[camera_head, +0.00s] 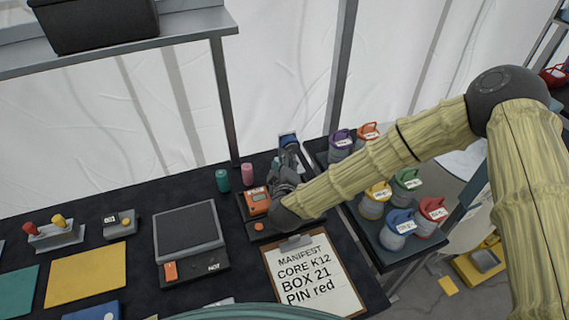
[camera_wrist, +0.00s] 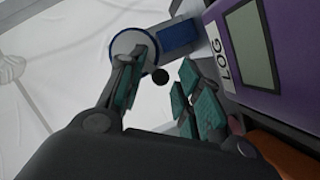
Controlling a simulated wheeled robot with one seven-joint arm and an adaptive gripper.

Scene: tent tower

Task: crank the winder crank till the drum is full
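The winder stands at the table's back edge and shows as a small grey and blue device (camera_head: 288,139) just beyond my gripper (camera_head: 287,158). In the wrist view a round disc with a blue rim (camera_wrist: 134,46) and a blue block (camera_wrist: 178,38) show past the fingers. A small dark round knob (camera_wrist: 160,76), seemingly the crank's handle, appears in the gap between the teal-padded fingers of my gripper (camera_wrist: 158,90). The fingers are apart, with visible space on both sides of the knob. I cannot tell how full the drum is.
A purple box labelled LOG (camera_wrist: 240,50) is close to the right finger. An orange device (camera_head: 257,201), teal and pink cylinders (camera_head: 222,181) (camera_head: 247,174) and a clipboard (camera_head: 314,277) are near my arm. Several lidded jars stand on a tray (camera_head: 392,258) at the right.

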